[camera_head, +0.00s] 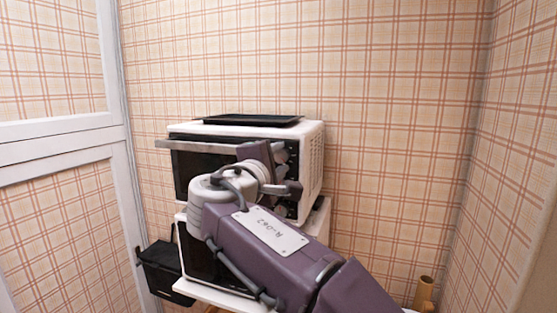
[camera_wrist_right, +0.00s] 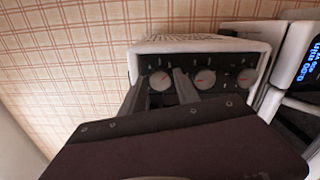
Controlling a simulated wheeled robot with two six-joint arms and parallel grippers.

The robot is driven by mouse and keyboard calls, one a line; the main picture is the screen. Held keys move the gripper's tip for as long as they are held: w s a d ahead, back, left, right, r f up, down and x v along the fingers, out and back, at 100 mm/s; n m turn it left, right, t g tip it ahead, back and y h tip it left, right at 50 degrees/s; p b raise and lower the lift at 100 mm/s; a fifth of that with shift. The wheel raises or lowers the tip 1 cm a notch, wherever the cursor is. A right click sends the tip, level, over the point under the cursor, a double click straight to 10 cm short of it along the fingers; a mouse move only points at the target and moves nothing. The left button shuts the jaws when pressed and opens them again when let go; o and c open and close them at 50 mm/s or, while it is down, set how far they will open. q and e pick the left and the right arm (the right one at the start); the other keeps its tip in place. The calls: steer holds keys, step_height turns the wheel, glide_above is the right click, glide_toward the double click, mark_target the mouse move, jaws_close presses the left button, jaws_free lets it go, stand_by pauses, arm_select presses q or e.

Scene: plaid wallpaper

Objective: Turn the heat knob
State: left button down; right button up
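A white toaster oven (camera_head: 312,160) with a dark door and a side panel of knobs stands in the head view. I cannot read which one is the heat knob. My right gripper (camera_wrist_right: 160,88) is open, its two fingers on either side of the left knob; contact cannot be told. In the head view my right arm hides much of the knob panel. My left gripper is not in view.
A black tray (camera_head: 250,120) lies on top of the oven. The oven stands on a white microwave, whose lit display (camera_wrist_right: 309,65) shows in the wrist view. A black bin (camera_head: 162,268) is at lower left. The oven's door handle (camera_head: 200,147) sticks out at the front.

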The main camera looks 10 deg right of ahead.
steer(key=b+v, duration=0.1)
steer(key=v, duration=0.8)
steer(key=shift+b, duration=0.35)
